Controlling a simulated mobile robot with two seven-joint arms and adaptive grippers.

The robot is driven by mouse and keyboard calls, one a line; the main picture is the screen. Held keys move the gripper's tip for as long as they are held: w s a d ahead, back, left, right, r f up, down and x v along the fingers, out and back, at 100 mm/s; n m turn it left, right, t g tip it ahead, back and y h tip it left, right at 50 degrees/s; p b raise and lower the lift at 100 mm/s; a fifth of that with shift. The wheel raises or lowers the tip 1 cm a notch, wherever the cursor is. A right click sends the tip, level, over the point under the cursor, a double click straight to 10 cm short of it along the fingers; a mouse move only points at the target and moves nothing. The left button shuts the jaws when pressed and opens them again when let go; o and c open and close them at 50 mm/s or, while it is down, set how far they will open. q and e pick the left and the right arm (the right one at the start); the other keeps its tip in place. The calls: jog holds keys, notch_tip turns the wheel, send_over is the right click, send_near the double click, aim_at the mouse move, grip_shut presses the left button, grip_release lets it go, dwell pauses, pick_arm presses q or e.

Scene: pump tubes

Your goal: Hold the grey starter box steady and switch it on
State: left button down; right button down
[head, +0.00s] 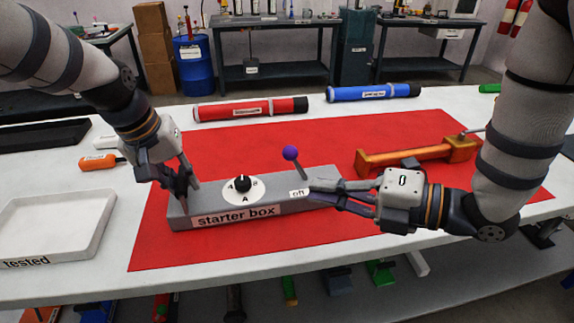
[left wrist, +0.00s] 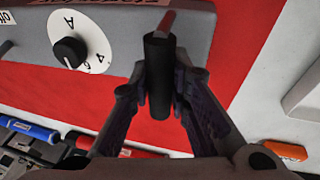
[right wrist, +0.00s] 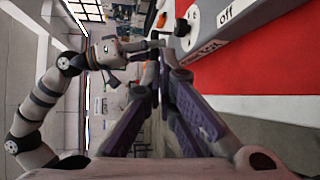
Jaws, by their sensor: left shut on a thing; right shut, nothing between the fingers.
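The grey starter box (head: 262,193) lies on the red mat (head: 330,235), its name label facing front. A dial (head: 243,184) sits on its top; it also shows in the left wrist view (left wrist: 70,52). Near the box's right end a thin lever with a purple ball (head: 290,153) leans left, beside an "off" label (head: 299,193). My left gripper (head: 181,186) is shut on the dark upright handle (left wrist: 159,75) at the box's left end. My right gripper (head: 313,190) is shut and empty, its fingertips close to the box's right front edge by the label; contact is unclear.
A white "tested" tray (head: 18,262) stands at the left. A red tube (head: 250,108) and a blue tube (head: 373,92) lie behind the box. An orange clamp-like tool (head: 420,153) lies behind my right gripper. Bare red mat lies in front of the box.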

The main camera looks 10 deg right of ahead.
aim_at(296, 165)
jog(key=w+a, duration=0.1)
jog(key=w, duration=0.1)
jog(key=w+a+f, duration=0.1)
jog(key=w+a, duration=0.1)
jog(key=w, duration=0.1)
jog(key=w+a, duration=0.2)
jog(key=shift+w+a+f, duration=0.15)
jog(key=shift+w, duration=0.25)
jog(key=shift+w+d, duration=0.2)
jog(key=shift+d, duration=0.1)
jog(key=shift+d+r, duration=0.2)
